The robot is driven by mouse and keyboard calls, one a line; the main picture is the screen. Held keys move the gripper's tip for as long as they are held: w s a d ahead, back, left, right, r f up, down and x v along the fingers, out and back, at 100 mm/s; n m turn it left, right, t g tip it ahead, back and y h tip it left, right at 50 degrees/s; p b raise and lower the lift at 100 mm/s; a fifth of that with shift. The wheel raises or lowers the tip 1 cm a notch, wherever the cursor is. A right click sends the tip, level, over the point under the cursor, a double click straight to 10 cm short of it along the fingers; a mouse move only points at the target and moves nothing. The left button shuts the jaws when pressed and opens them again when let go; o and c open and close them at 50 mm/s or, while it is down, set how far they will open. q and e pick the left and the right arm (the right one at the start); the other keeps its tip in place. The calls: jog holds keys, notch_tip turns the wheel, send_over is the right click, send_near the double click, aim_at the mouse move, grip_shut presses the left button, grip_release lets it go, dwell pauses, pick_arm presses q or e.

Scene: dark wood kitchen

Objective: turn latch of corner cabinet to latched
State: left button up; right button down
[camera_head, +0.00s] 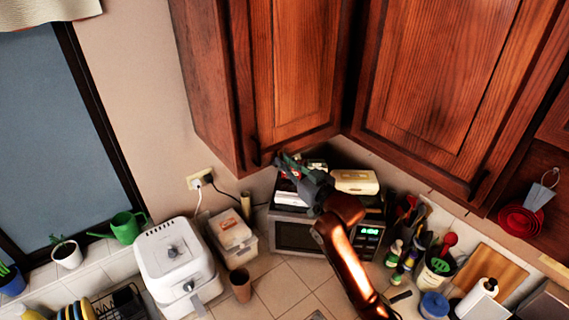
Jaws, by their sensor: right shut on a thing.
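The corner cabinet (297,75) is dark reddish wood and hangs on the wall above the microwave. A slim dark latch (253,150) shows at the lower left of its door. My right gripper (279,159) reaches up from the lower right to the cabinet's bottom edge, beside the latch. The exact angle of the latch is hard to tell. My left gripper is not in view.
A microwave (300,237) with boxes on top stands below my right gripper. A white air fryer (175,262) and a container (233,238) stand to the left. Bottles and a utensil pot (436,268) stand to the right. A larger cabinet door (440,80) hangs at right.

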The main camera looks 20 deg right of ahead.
jog(key=shift+f, duration=0.15)
dwell(0.4)
jog(key=c, duration=1.9)
grip_release()
jog(key=shift+c, duration=0.2)
jog(key=v, duration=1.2)
jog(key=shift+d, duration=0.1)
